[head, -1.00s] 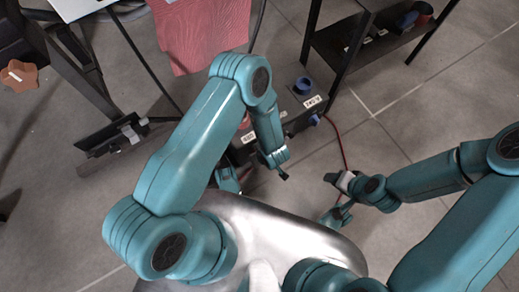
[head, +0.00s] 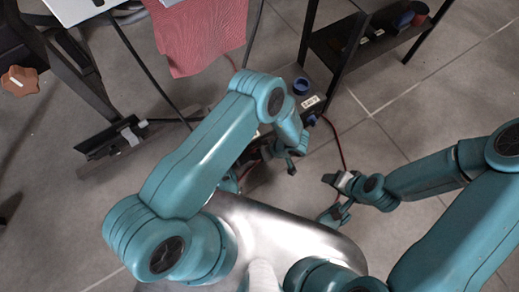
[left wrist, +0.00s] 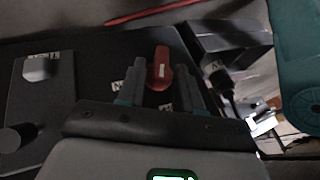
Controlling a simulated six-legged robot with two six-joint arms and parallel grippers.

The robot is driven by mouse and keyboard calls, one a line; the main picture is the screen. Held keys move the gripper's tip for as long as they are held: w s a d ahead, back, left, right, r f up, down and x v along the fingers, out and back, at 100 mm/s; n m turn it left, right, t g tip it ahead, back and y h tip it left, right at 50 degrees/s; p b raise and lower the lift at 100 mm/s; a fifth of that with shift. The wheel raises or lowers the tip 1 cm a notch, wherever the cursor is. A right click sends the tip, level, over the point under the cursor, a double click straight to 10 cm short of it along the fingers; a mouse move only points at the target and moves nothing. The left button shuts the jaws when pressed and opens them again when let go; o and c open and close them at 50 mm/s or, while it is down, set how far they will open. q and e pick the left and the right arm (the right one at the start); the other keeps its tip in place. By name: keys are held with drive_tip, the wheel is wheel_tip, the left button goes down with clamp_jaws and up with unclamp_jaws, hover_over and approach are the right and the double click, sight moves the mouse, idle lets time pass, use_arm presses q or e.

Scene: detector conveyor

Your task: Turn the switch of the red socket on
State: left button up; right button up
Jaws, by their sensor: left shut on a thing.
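In the left wrist view a red switch handle (left wrist: 158,70) with a small white label stands on a dark panel (left wrist: 95,60). My left gripper (left wrist: 159,60) has one grey finger on each side of it and is shut on it. In the head view my left arm reaches over the dark socket box (head: 318,82) and hides most of it, with the red socket out of sight. A blue socket (head: 300,86) and a white label show on the box's right part.
A dark shelf (head: 375,45) stands right of the box. A red cable (head: 341,145) runs down from the box to the floor. A red cloth (head: 200,35) hangs at the top. In the left wrist view a dark block (left wrist: 230,45) is right of the switch.

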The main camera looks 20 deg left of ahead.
use_arm(q)
drive_tip(key=shift+w+d+f+m+g+y, duration=0.1)
drive_tip(key=shift+w+m+g+y, duration=0.2)
drive_tip(key=shift+g+y, duration=0.4)
drive_tip(key=o, duration=0.7)
drive_tip(key=shift+s, duration=0.1)
